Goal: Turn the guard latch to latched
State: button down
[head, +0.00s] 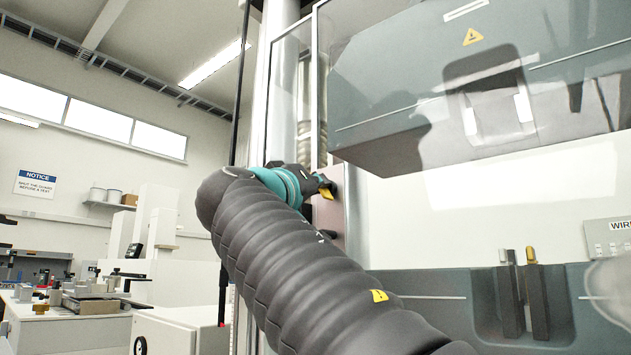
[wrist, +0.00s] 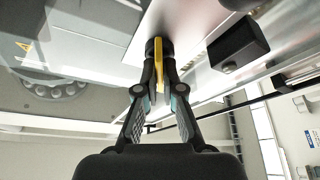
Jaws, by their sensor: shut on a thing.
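The guard latch is a yellow lever (wrist: 158,62) on a round black hub, mounted on a pale metal plate (wrist: 190,22). In the wrist view the lever points back toward me, between my fingers. My gripper (wrist: 159,80) is shut on the lever, one finger on each side. In the head view my gripper (head: 318,186) is at the edge of the clear guard, and a bit of the yellow lever (head: 327,192) shows at its tip. The hub is mostly hidden there by my gripper and arm.
A black block (wrist: 238,45) stands out from the plate right of the latch. The testing machine's grey crosshead (head: 400,110) hangs behind the clear guard. A white cabinet (head: 175,335) and a cluttered bench (head: 60,325) stand at the left.

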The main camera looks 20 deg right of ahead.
jog(key=n+y+p, duration=0.1)
jog(key=n, duration=0.2)
jog(key=n+y+p, duration=0.1)
jog(key=n+y, duration=0.1)
jog(key=n, duration=0.2)
jog(key=shift+r+t, duration=0.1)
jog(key=shift+t, duration=0.2)
jog(key=n+y, duration=0.1)
jog(key=n, duration=0.2)
jog(key=n+g+y, duration=0.1)
jog(key=n, duration=0.2)
jog(key=shift+g+p, duration=0.3)
jog(key=shift+p, duration=0.05)
jog(key=shift+n, duration=0.3)
jog(key=c, duration=1.3)
grip_release()
jog(key=shift+s, duration=0.1)
jog(key=v, duration=1.2)
